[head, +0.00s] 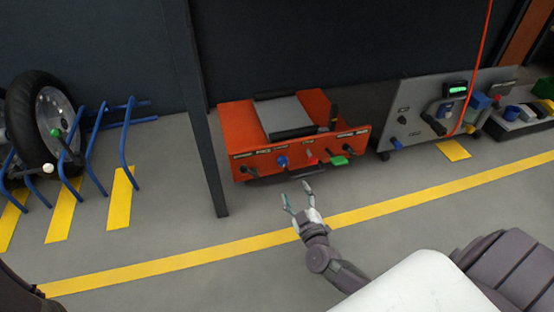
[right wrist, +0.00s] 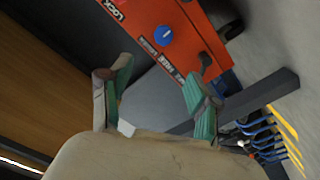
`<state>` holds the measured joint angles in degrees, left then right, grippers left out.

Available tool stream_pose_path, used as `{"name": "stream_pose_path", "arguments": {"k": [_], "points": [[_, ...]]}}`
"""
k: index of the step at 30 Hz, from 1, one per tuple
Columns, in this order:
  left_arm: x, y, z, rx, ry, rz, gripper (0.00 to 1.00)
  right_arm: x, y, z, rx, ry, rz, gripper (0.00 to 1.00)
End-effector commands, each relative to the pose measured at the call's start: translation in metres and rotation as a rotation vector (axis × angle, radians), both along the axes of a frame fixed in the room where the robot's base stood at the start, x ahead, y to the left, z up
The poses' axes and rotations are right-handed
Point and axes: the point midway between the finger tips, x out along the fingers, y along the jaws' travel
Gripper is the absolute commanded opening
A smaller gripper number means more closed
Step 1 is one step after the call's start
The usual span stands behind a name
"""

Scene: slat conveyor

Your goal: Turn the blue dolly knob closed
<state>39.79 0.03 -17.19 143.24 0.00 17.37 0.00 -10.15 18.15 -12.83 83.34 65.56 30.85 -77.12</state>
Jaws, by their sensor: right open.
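The orange dolly (head: 240,120) stands on the floor near the middle of the head view. Its blue knob (head: 281,161) is on the front panel, left of a red control (head: 310,154) and a green block (head: 339,160). The blue knob also shows in the right wrist view (right wrist: 162,35), on the orange panel beyond the fingertips. My right gripper (head: 296,192) is open and empty, in front of the panel and apart from the knob. Its two green-padded fingers show in the right wrist view (right wrist: 158,72). My left gripper is not in view.
A dark post (head: 207,150) stands just left of the dolly. A grey panel unit (head: 415,115) with a hanging red cable (head: 480,60) is at right. Blue racks (head: 125,140) and a wheel (head: 40,120) are at left. The floor before the dolly is clear.

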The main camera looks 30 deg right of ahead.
Motion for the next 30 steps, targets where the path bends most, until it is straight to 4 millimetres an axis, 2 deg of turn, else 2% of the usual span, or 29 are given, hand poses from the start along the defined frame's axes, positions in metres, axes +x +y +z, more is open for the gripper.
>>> {"name": "stream_pose_path", "arguments": {"k": [1,11,30], "points": [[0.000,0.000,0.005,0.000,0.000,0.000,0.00,0.002,0.004,0.014,0.008,-0.024,0.005,0.62],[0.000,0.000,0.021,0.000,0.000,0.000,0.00,0.001,0.027,0.065,0.065,-0.134,0.044,0.62],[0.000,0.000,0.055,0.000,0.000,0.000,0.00,-0.012,0.071,0.183,0.192,-0.381,0.141,0.62]]}}
